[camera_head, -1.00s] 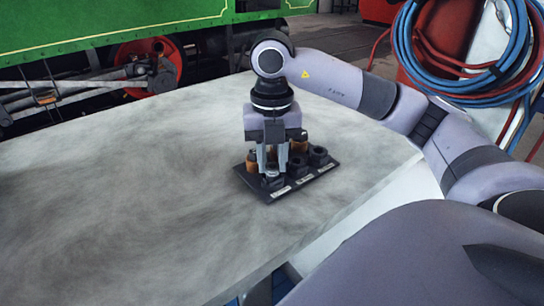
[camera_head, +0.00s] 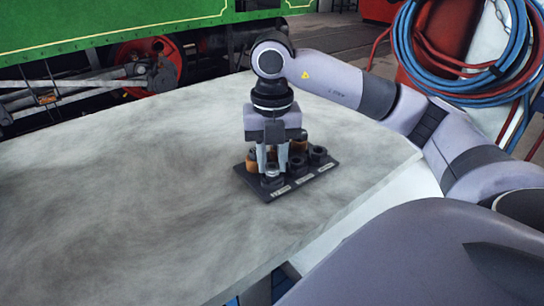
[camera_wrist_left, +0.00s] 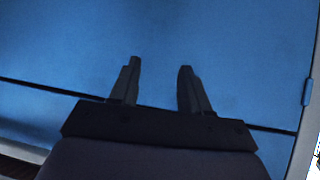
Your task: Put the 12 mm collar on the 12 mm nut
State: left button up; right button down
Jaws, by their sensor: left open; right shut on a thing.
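A black board (camera_head: 251,184) lies on the grey table and carries several dark nuts and copper-coloured collars. My right gripper (camera_head: 272,170) points straight down over the board's front left corner. It is shut on a small silvery ring, which looks like the 12 mm collar (camera_head: 272,171). The ring is at the top of the front left dark nut (camera_head: 271,182); I cannot tell whether it is seated or just above. The labels are too small to read. My left gripper (camera_wrist_left: 160,64) is open and empty in the left wrist view, against a blue surface.
Other dark nuts (camera_head: 318,153) stand along the board's right side, and a copper collar (camera_head: 252,158) stands behind the fingers. The grey table (camera_head: 120,190) is clear to the left. A green locomotive (camera_head: 100,25) and hoses on a reel (camera_head: 460,60) are beyond the table.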

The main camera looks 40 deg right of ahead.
jog(key=shift+f, duration=0.1)
jog(key=c, duration=0.6)
grip_release()
pick_arm(q)
jog(key=shift+d, duration=0.1)
pick_arm(e)
jog(key=shift+r+p, duration=0.7)
jog(key=shift+r, duration=0.15)
jog(key=shift+r+p, duration=0.75)
jog(key=shift+r, duration=0.15)
pick_arm(q)
jog(key=r+p, duration=0.1)
jog(key=a+r+p, duration=0.1)
jog(key=r+p, duration=0.1)
jog(key=shift+s+a+r, duration=0.2)
jog(key=shift+s+r, duration=0.05)
jog(key=shift+s, duration=0.1)
pick_arm(e)
notch_tip(320, 180, up, 4)
jog(key=shift+f, duration=0.2)
